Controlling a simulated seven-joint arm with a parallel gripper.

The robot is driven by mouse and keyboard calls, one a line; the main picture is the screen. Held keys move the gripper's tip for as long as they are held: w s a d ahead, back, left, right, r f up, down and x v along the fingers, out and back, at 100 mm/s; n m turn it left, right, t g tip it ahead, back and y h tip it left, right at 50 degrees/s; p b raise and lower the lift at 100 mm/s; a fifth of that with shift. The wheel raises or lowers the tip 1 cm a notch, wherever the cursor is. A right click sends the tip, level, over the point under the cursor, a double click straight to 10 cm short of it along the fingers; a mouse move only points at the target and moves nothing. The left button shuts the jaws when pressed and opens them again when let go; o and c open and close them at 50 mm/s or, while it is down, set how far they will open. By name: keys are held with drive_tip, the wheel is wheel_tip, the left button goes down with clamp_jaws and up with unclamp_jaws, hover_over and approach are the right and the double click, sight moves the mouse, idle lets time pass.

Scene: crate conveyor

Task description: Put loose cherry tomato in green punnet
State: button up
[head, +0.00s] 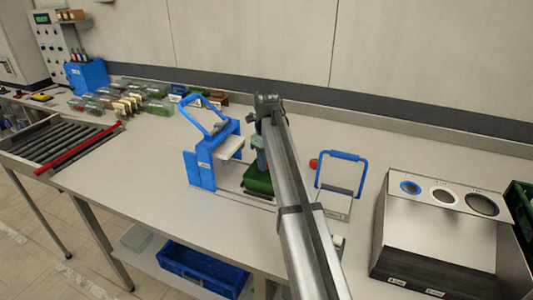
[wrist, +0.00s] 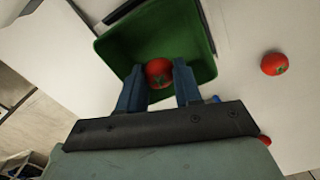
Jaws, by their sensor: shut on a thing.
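The green punnet (head: 258,184) stands on the table beside the blue press-like device, below my gripper (head: 260,155). In the wrist view the punnet (wrist: 198,25) is open and its inside shows behind the fingers. My gripper (wrist: 159,85) is shut on a red cherry tomato (wrist: 159,71), held over or within the punnet's opening; I cannot tell how high above its floor. A second tomato (wrist: 274,64) lies on the table outside the punnet, to its right. It also shows in the head view (head: 313,163), partly hidden by my arm.
The blue device (head: 207,160) stands close on the left of the punnet. A blue-handled frame (head: 345,157) and a metal box with round holes (head: 435,240) stand to the right. Several filled packs (head: 125,103) lie at the back left.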

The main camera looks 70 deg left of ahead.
drive_tip(key=shift+f, duration=2.95)
drive_tip(key=o, duration=1.1)
drive_tip(key=shift+r, duration=0.15)
drive_tip(key=shift+r, duration=3.35)
